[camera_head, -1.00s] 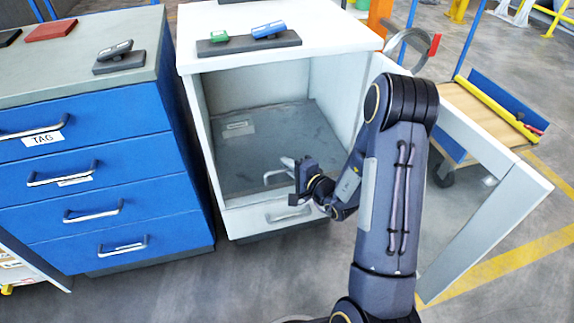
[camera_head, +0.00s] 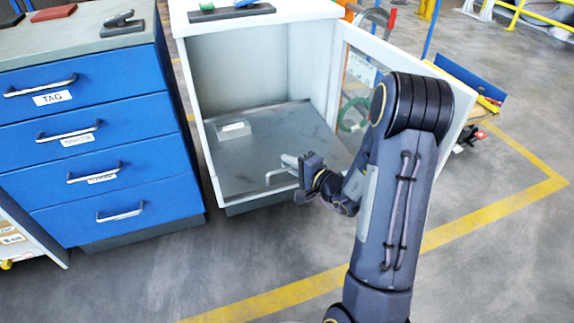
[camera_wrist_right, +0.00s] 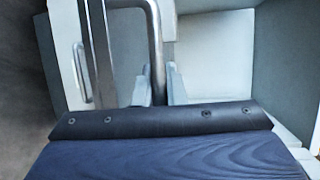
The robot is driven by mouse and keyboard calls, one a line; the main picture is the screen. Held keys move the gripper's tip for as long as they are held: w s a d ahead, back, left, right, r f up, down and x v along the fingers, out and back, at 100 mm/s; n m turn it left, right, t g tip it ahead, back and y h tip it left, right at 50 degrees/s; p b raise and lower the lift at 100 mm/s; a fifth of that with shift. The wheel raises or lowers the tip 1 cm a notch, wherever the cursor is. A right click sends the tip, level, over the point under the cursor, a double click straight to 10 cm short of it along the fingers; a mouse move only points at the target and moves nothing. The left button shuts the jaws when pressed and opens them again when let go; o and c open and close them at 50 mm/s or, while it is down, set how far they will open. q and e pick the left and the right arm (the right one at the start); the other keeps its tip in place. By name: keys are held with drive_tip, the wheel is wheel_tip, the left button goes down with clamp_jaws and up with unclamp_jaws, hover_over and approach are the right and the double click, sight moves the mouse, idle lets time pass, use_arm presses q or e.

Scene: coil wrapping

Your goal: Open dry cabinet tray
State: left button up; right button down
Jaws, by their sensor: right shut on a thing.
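The white dry cabinet (camera_head: 265,20) stands open in the middle of the head view. Its flat grey tray (camera_head: 250,160) reaches out past the cabinet front, with a small pale label (camera_head: 233,128) on its surface. A bent metal handle (camera_head: 277,174) is at the tray's front. My right gripper (camera_head: 292,163) is shut on this handle; it hides part of it. In the right wrist view a bent metal bar (camera_wrist_right: 155,40) runs into the jaws. My left gripper is not in view.
The cabinet door (camera_head: 362,75) is swung open on the right, partly behind my right arm. A blue drawer unit (camera_head: 80,150) stands close on the left. Small tools on a dark block (camera_head: 235,10) lie on the cabinet top. Grey floor in front is clear.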

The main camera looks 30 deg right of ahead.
idle(0.3)
drive_tip(key=c, duration=1.8)
unclamp_jaws()
drive_tip(key=shift+o, duration=0.2)
drive_tip(key=p+v, duration=0.1)
drive_tip(key=v, duration=0.7)
drive_tip(key=shift+p, duration=0.4)
drive_tip(key=shift+w+a, duration=0.1)
